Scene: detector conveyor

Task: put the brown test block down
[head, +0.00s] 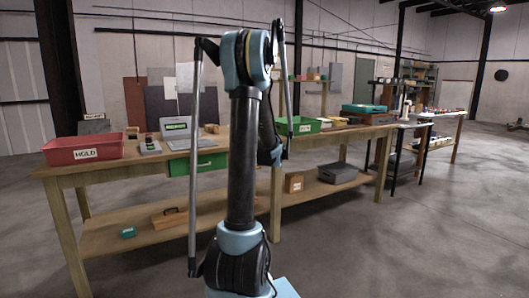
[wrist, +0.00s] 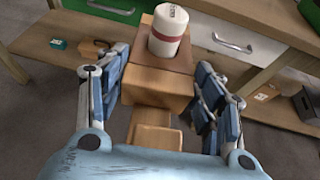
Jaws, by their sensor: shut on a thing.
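The brown test block (wrist: 155,84) fills the middle of the wrist view, between the two blue-padded fingers of my gripper (wrist: 161,92). My gripper is shut on it. A white cylinder (wrist: 169,34) with a red band and dark lettering stands on its brown upper face. A smaller tan piece (wrist: 155,132) shows below, nearer my wrist; I cannot tell whether it belongs to the block. The block appears in front of the workbench, with the lower shelf and floor beyond it. In the head view my arm hides the gripper and block.
The workbench (head: 118,166) carries a red HOLD bin (head: 62,152), a small instrument (head: 149,146), a grey display unit (head: 177,127) and a green tray (head: 304,127). Its lower shelf (head: 95,239) holds a teal box (head: 128,232), a handled wooden box (head: 170,221) and a grey case (head: 338,174).

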